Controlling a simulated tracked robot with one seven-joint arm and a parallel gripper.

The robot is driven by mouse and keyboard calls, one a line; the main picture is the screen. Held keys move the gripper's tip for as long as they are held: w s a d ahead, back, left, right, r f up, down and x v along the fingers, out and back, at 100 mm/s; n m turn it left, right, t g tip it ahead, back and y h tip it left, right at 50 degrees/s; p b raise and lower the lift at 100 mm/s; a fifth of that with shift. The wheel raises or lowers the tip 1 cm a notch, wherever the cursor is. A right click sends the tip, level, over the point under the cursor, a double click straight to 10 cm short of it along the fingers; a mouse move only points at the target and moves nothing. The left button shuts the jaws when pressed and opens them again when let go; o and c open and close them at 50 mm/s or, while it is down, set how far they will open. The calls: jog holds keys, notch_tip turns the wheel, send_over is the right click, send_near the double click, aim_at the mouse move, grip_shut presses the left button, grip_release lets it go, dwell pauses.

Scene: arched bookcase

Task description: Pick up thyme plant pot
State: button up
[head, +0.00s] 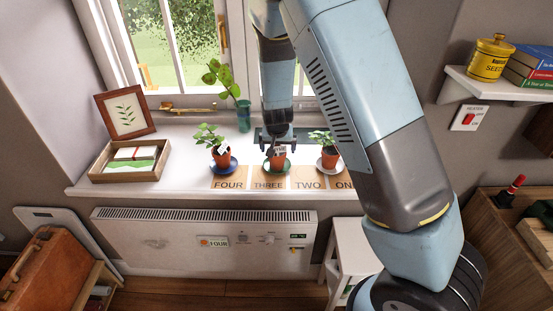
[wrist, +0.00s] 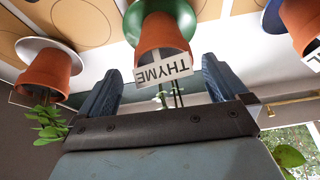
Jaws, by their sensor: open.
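The thyme plant pot (head: 277,161) is a small terracotta pot, the middle one of three on the windowsill. It stands on a green saucer (head: 269,169) behind the card marked THREE. In the wrist view, which looks upside down, the terracotta pot (wrist: 163,36) bears a white THYME label (wrist: 163,69) and thin stems. My gripper (head: 277,141) is above and around the plant's top in the head view. In the wrist view my gripper (wrist: 162,72) has its two fingers apart, on either side of the label and stems, with gaps visible. Much of the plant is hidden.
A leafy pot (head: 221,158) on a blue saucer stands left, and another pot (head: 329,158) on a white saucer stands close at right. A teal vase (head: 243,116) is behind. A wooden box (head: 104,168) and picture frame (head: 126,113) occupy the sill's left end.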

aim_at(277, 152)
jog(key=x, duration=0.4)
jog(key=shift+a+f, duration=0.15)
jog(key=shift+a, duration=0.05)
jog(key=c, duration=1.2)
jog(key=shift+o, duration=0.2)
